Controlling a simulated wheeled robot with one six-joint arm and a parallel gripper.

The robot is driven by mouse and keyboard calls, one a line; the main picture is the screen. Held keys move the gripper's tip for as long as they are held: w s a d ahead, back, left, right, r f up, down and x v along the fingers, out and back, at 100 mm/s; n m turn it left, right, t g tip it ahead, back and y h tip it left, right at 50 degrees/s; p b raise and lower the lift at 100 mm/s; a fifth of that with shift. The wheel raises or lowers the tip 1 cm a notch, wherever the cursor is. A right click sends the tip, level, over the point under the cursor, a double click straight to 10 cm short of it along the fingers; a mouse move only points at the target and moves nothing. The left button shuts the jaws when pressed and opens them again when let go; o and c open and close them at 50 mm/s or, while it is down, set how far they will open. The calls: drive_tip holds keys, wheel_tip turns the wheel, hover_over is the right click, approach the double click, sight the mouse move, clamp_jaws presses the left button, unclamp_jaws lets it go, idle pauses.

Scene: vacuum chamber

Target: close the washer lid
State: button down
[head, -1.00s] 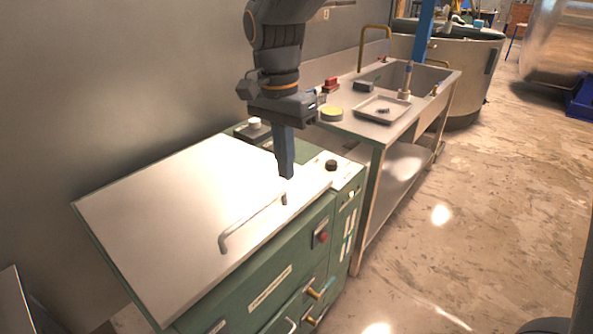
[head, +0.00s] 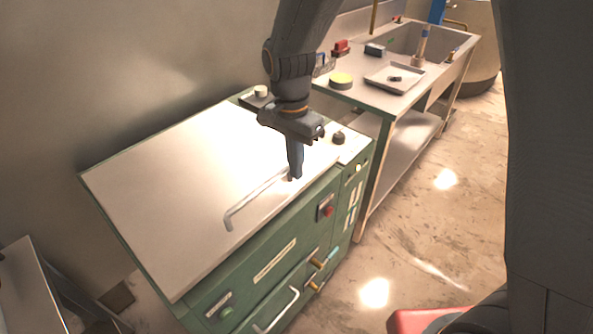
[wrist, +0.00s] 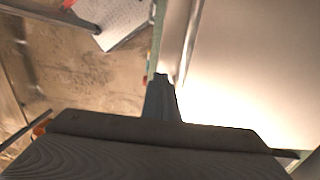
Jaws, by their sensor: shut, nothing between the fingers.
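The washer is a green cabinet (head: 275,268) with a broad pale lid (head: 180,180) on top. The lid lies down over the cabinet, and I see no clear gap under its front edge. A metal bar handle (head: 255,200) runs along the lid's front edge. My gripper (head: 295,177) is shut and empty, pointing down at the right end of the handle. Its tips look at or just above the lid; I cannot tell whether they touch. In the wrist view, the shut fingers (wrist: 162,88) show beside the bright lid (wrist: 255,65).
A metal bench (head: 360,105) with a sink and a tray (head: 393,78) stands to the right of the washer. A yellow-topped round tin (head: 341,81) sits on its near end. A grey wall is behind the washer. The floor in front (head: 420,235) is mostly clear.

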drive_tip(key=shift+s+f+p, duration=0.1)
drive_tip(key=shift+f+p, duration=0.2)
drive_tip(key=shift+f, duration=1)
